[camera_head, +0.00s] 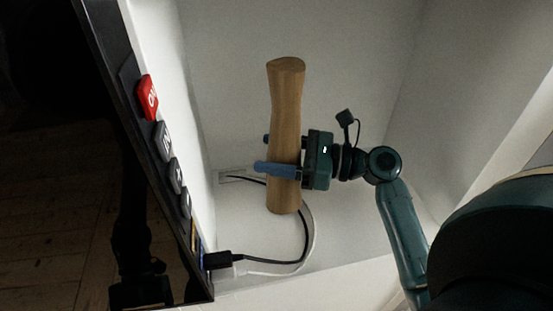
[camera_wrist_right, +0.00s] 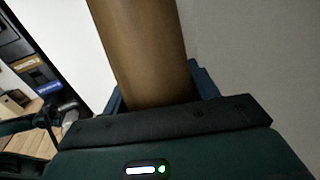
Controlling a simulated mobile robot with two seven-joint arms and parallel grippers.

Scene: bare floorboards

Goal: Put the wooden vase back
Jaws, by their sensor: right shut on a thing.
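The wooden vase (camera_head: 286,110) is a tall, light-brown turned piece, slightly waisted, nearly upright in the head view. My right gripper (camera_head: 277,168) is shut around its lower half, with blue fingers across it. The vase's foot shows below the fingers, in front of a pale surface; I cannot tell whether it touches anything. In the right wrist view the vase (camera_wrist_right: 140,50) rises between the fingers (camera_wrist_right: 160,95) and fills the upper middle. My left gripper cannot be made out.
A dark panel with a red button (camera_head: 147,97) and several dark buttons stands left of the vase. A black cable plug (camera_head: 217,260) sits at its lower edge, and its cable curves behind the vase. Pale walls (camera_head: 350,60) enclose the space behind and right. Floorboards (camera_wrist_right: 45,112) show in the wrist view.

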